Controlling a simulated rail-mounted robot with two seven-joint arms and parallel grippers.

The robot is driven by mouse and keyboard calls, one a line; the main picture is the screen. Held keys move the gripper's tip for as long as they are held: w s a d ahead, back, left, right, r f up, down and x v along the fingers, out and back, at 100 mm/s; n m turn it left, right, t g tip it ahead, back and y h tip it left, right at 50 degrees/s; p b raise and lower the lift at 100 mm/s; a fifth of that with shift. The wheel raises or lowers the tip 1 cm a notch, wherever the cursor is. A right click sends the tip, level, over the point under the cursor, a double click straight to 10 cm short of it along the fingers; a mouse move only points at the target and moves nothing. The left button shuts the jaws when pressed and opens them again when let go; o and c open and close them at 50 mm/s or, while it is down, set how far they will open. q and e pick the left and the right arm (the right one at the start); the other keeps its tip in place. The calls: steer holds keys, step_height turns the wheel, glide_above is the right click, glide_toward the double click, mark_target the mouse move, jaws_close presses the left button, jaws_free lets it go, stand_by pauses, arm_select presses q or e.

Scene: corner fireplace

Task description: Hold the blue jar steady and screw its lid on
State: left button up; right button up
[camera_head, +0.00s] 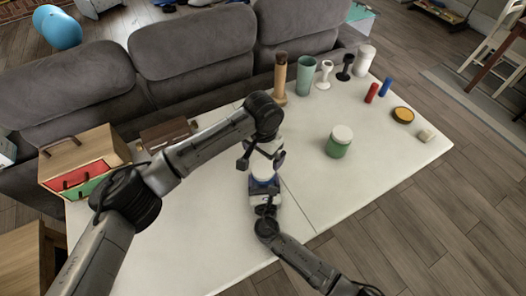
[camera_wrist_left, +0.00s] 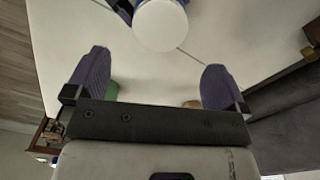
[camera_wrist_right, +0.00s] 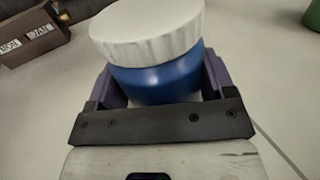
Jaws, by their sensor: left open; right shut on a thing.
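The blue jar (camera_wrist_right: 155,84) stands upright between the fingers of my right gripper (camera_head: 263,187), which is shut on its body. The white ribbed lid (camera_wrist_right: 147,30) sits on top of the jar; I cannot tell how tightly it is seated. In the left wrist view the lid (camera_wrist_left: 160,24) shows as a white disc beyond my fingertips. My left gripper (camera_head: 262,162) is open above the jar, its two fingers spread wide, with nothing between them. In the head view the jar is mostly hidden by both grippers.
A green jar with a white lid (camera_head: 338,142) stands to the right. Several upright items, including a green cup (camera_head: 305,76), line the table's back. Red (camera_head: 371,93) and blue (camera_head: 385,87) cylinders stand at right. A wooden drawer box (camera_head: 84,158) is at left. The table's front is clear.

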mark_target(263, 168)
arm_select(q)
steer(key=shift+f, duration=0.15)
steer(key=shift+f, duration=3.9)
steer(key=shift+c, duration=0.5)
steer(key=c, duration=0.8)
steer(key=o, duration=0.9)
